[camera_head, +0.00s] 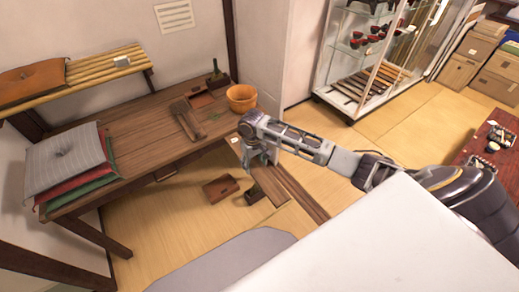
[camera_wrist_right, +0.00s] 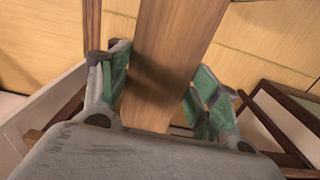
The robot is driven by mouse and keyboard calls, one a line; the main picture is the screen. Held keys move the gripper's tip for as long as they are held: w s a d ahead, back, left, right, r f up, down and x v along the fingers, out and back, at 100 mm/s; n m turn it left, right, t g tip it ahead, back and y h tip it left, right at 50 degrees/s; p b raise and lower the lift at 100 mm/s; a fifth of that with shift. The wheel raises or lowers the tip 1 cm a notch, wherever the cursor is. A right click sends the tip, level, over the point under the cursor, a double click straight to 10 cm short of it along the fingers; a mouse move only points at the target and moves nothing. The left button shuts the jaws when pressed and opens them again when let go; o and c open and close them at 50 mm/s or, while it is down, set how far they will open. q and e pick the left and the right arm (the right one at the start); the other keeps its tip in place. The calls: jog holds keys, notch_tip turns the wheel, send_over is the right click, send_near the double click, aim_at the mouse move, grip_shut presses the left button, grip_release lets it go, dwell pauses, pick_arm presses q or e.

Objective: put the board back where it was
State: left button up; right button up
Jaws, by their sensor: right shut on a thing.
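My right gripper (camera_head: 262,158) is beside the front right edge of the wooden workbench (camera_head: 135,135), over the floor. In the right wrist view its green-padded fingers (camera_wrist_right: 165,95) stand on either side of a long brown board (camera_wrist_right: 172,55) and are shut on it. The board extends away from the fingers to the top of that view. In the head view the board (camera_head: 302,195) slants down to the right from the gripper; its near end is partly hidden by my gripper. My left gripper is not in view.
On the bench are an orange pot (camera_head: 241,98), dark wooden pieces (camera_head: 187,118) and stacked cushions (camera_head: 68,155). A brown box (camera_head: 220,188) and a dark green-topped object (camera_head: 254,194) are on the floor. A glass cabinet (camera_head: 362,60) stands behind.

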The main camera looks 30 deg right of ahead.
jog(key=s+a+f, duration=0.6)
jog(key=s, duration=0.1)
jog(key=shift+s+a+f+m, duration=0.2)
jog(key=shift+s+f+m, duration=0.1)
jog(key=shift+s+f, duration=0.1)
